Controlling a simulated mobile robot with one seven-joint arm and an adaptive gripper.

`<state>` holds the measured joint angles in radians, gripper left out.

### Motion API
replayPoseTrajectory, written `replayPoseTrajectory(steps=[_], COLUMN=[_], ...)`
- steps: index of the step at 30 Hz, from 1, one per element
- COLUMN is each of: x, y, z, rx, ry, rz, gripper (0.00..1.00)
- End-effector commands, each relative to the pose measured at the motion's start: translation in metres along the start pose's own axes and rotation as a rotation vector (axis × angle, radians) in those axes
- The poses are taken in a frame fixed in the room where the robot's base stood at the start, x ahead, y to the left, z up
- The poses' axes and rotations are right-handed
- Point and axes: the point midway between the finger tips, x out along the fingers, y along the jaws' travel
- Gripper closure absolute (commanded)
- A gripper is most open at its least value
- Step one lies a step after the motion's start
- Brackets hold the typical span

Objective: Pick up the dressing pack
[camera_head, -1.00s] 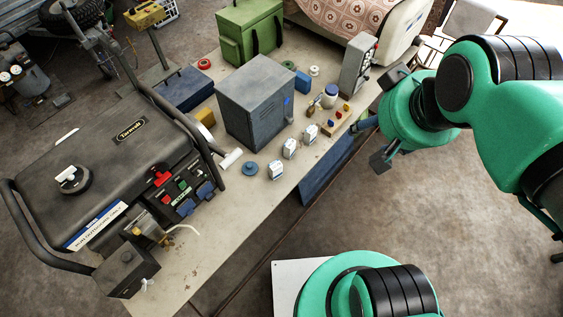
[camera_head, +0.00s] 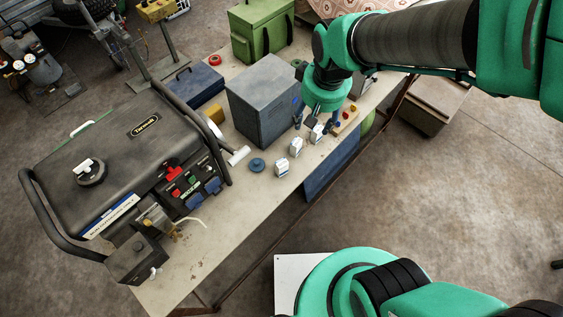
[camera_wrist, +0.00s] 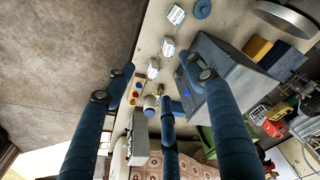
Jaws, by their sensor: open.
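Several small white packs with blue markings stand in a row on the table; I cannot tell which is the dressing pack. In the head view they are the near pack (camera_head: 282,167), the middle pack (camera_head: 296,147) and the far pack (camera_head: 317,132). The wrist view also shows the near pack (camera_wrist: 175,14), the middle pack (camera_wrist: 168,47) and the far pack (camera_wrist: 152,68). My gripper (camera_head: 316,123) is open and empty, above and around the far pack. In the wrist view its blue fingers (camera_wrist: 157,68) spread on both sides of that pack, apart from it.
A grey metal box (camera_head: 262,98) stands close beside the gripper. A blue disc (camera_head: 257,164) lies by the near pack. A generator (camera_head: 130,145) fills the table's left part. A blue-lidded jar (camera_wrist: 150,103) and a small board with coloured knobs (camera_wrist: 132,95) are near the fingers.

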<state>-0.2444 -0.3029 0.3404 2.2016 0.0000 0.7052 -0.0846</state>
Motion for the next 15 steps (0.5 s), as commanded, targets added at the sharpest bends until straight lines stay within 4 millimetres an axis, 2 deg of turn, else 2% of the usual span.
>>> replayPoseTrajectory(steps=[6,12,15], x=[0.064,0.12,0.141], y=[-0.032,-0.06,-0.07], z=[-0.015,-0.017,-0.015], rx=[-0.09,-0.164,-0.192], ry=[-0.084,-0.149,-0.171], rz=[-0.019,-0.031,-0.035], gripper=[0.45,0.45,0.45])
